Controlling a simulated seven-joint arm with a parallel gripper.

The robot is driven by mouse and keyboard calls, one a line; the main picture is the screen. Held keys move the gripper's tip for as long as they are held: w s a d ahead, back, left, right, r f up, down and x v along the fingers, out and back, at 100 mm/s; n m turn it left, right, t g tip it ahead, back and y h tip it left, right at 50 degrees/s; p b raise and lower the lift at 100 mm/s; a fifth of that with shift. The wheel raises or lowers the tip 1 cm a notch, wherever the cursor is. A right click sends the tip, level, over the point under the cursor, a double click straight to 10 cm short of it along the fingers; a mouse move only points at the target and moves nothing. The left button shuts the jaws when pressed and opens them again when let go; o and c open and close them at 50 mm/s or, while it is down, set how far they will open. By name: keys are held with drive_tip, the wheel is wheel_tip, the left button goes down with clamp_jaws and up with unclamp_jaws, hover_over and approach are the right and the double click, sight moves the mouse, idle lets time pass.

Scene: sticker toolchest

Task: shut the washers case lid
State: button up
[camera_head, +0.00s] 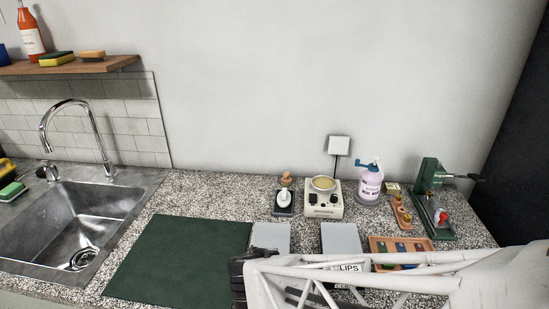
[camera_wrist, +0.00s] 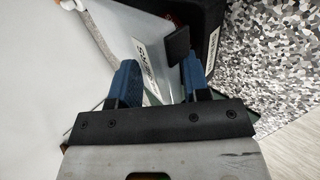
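The washers case shows in the wrist view as a dark case body (camera_wrist: 208,30) with a pale grey panel beside it. That panel carries a white label (camera_wrist: 147,65), partly readable and ending in what looks like "RS". In the head view a grey lid panel (camera_head: 270,236) stands up behind my arm, probably this case's lid; the case below is hidden by my arm. My gripper (camera_wrist: 160,85) has its two blue fingers apart, over the labelled panel, with a black tab (camera_wrist: 178,45) close to the right finger. I cannot tell whether they touch.
A second grey lid (camera_head: 341,238) stands to the right, over a label reading "LIPS" (camera_head: 348,267). An orange tray (camera_head: 430,245) and a green press (camera_head: 432,200) are further right. A dark green mat (camera_head: 180,262) lies clear at left, beside the sink (camera_head: 60,230).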

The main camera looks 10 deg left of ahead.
drive_tip(key=shift+w+r, duration=0.15)
drive_tip(key=shift+r, duration=0.35)
drive_tip(key=w+r, duration=0.1)
drive_tip(key=r, duration=0.1)
drive_tip(key=w+r, duration=0.2)
drive_tip(key=r, duration=0.1)
drive_tip(key=w+r, duration=0.2)
drive_tip(key=r, duration=0.1)
drive_tip(key=shift+a+r, duration=0.1)
drive_tip(key=shift+w+r+g, duration=1.6)
drive_tip(key=shift+w+g, duration=4.6)
drive_tip(key=shift+w, duration=2.45)
drive_tip(key=shift+a+v, duration=0.15)
drive_tip(key=shift+v, duration=1.35)
drive_tip(key=shift+a+v, duration=0.1)
drive_tip(key=shift+v, duration=1.35)
drive_tip(key=shift+s, duration=0.1)
drive_tip(key=shift+r, duration=0.15)
drive_tip(key=shift+w+r, duration=0.55)
drive_tip(key=shift+r, duration=0.2)
